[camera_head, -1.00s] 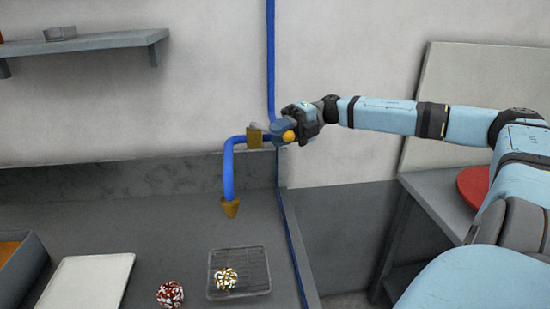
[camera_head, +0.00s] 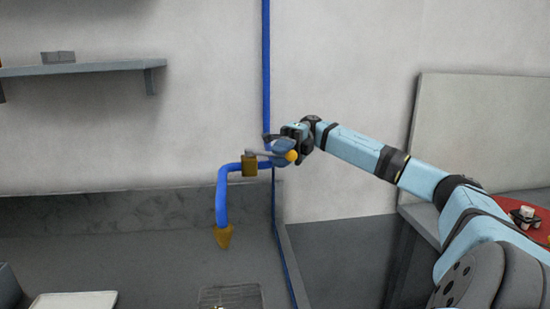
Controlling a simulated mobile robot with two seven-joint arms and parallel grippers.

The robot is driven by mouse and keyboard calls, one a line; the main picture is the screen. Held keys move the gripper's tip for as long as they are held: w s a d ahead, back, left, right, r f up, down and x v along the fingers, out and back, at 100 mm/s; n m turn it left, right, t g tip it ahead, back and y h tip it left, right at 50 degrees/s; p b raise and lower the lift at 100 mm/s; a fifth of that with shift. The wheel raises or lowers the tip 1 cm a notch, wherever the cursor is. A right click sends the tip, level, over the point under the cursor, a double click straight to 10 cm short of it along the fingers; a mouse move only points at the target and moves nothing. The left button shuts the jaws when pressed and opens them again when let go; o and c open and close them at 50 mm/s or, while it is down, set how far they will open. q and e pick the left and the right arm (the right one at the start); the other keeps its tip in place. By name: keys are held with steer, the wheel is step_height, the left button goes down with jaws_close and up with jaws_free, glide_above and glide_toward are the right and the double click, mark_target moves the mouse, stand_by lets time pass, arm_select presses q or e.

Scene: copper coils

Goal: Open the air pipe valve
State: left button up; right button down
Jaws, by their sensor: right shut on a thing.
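A blue air pipe (camera_head: 222,195) bends out from the wall line and ends in a downward brass nozzle (camera_head: 223,237). A brass valve body (camera_head: 249,165) sits on its horizontal stretch. A thin grey lever (camera_head: 262,153) runs right from above the valve body toward an orange ball knob (camera_head: 291,156). My right gripper (camera_head: 284,149) is at the lever's knob end, just right of the valve body, and is shut on the lever. Its fingers hide part of the lever and the pipe behind. My left gripper is not in view.
A vertical blue pipe (camera_head: 266,70) runs up the wall. A grey counter (camera_head: 130,260) lies below, with a wire tray (camera_head: 230,297) and white board (camera_head: 75,301) at its front. A shelf (camera_head: 90,68) is at upper left. A red disc (camera_head: 510,217) lies on the right table.

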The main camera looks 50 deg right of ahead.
steer(key=shift+f, duration=0.1)
steer(key=c, duration=1.2)
jaws_free()
steer(key=shift+s, duration=0.2)
